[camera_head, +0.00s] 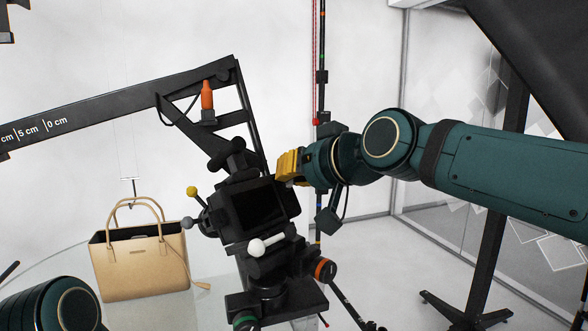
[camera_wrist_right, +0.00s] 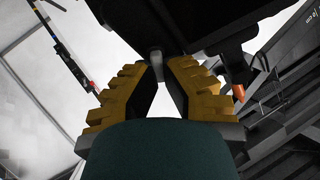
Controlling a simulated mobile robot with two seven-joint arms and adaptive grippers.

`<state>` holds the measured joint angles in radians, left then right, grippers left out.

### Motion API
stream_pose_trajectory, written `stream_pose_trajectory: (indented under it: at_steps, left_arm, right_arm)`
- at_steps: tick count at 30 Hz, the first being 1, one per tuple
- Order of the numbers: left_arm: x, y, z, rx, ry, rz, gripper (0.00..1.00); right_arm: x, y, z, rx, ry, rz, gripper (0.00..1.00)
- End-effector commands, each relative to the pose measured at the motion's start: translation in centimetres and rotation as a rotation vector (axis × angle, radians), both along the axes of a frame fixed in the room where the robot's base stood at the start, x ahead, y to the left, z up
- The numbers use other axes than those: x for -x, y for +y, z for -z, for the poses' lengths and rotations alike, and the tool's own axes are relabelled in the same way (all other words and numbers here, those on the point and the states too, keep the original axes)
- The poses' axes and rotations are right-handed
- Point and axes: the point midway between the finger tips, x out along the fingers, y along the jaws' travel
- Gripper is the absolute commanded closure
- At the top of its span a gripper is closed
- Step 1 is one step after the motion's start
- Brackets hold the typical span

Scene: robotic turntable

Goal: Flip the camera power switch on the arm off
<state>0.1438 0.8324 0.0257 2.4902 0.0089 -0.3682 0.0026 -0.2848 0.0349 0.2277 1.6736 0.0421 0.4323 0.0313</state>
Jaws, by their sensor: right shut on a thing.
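The black camera (camera_head: 258,205) with a dark screen hangs on the black arm (camera_head: 120,97). My right gripper (camera_head: 286,167), with yellow fingers, is at the camera's upper right side. In the right wrist view its fingertips (camera_wrist_right: 160,66) close around a small grey part (camera_wrist_right: 155,56) under the dark camera body (camera_wrist_right: 180,22). I cannot tell for sure whether this part is the power switch. The head view does not show the grip itself. My left arm shows only as a link at the lower left; its gripper is out of view.
A tan handbag (camera_head: 143,262) stands on the pale turntable to the left. An orange-tipped part (camera_head: 207,95) sits on the arm above the camera. A thin black pole (camera_head: 322,60) rises behind my right gripper. Knobs and handles stick out around the camera.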

Motion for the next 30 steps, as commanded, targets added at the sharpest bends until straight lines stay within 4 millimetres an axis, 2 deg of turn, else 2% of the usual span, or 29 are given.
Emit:
stream_pose_trajectory:
  at_steps: [9, 10, 12, 23, 30]
  left_arm:
    - [0.0, 0.0, 0.0, 0.000, 0.000, -0.001, 0.53]
    - [0.0, 0.0, 0.0, 0.000, 0.000, -0.001, 0.53]
    - [0.0, 0.0, 0.0, 0.000, 0.000, -0.001, 0.53]
    - [0.0, 0.0, 0.0, 0.000, 0.000, -0.001, 0.53]
    - [0.0, 0.0, 0.0, 0.000, 0.000, -0.001, 0.53]
  right_arm:
    - [0.0, 0.0, 0.1, 0.000, 0.001, 0.001, 1.00]
    - [0.0, 0.0, 0.1, 0.000, 0.001, 0.001, 0.81]
    - [0.0, 0.0, 0.1, 0.000, 0.001, 0.001, 0.61]
    - [0.2, -0.2, -0.1, 0.001, 0.000, 0.001, 0.61]
    - [2.8, -2.3, -1.5, 0.000, -0.004, 0.003, 0.61]
